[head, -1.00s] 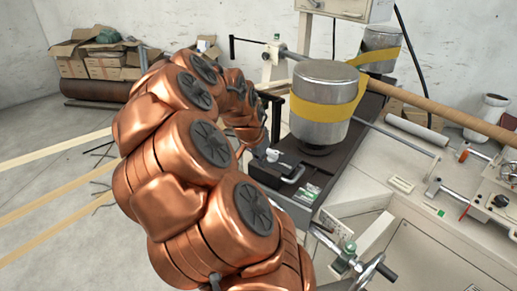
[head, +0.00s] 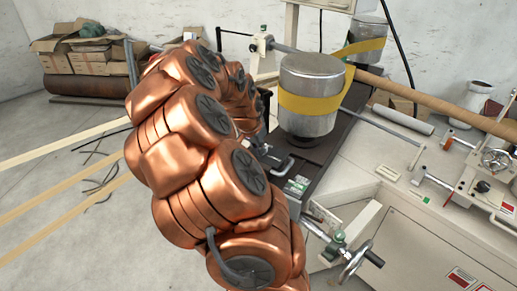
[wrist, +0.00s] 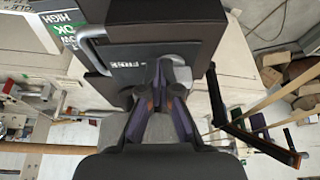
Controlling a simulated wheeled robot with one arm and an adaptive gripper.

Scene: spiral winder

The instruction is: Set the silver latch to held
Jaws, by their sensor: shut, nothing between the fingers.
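In the wrist view my gripper (wrist: 160,72) is shut and empty. Its fingertips are close to a rounded silver piece (wrist: 183,76) on the dark machine housing (wrist: 150,38), which looks like the silver latch. Whether they touch cannot be told. The fingers partly cover this piece, and its setting cannot be read. White lettering (wrist: 127,64) beside it is upside down and partly hidden. A bent silver handle (wrist: 92,48) is on the same housing, left of the fingers; it also shows in the head view (head: 277,160). In the head view my copper arm hides my gripper.
A metal drum with a yellow band (head: 308,102) stands on the dark bed behind the handle. A long brown tube (head: 425,100) crosses to the right. A black-handled crank (head: 357,258) juts out in front. In the wrist view a dark bar (wrist: 245,135) is right of the gripper.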

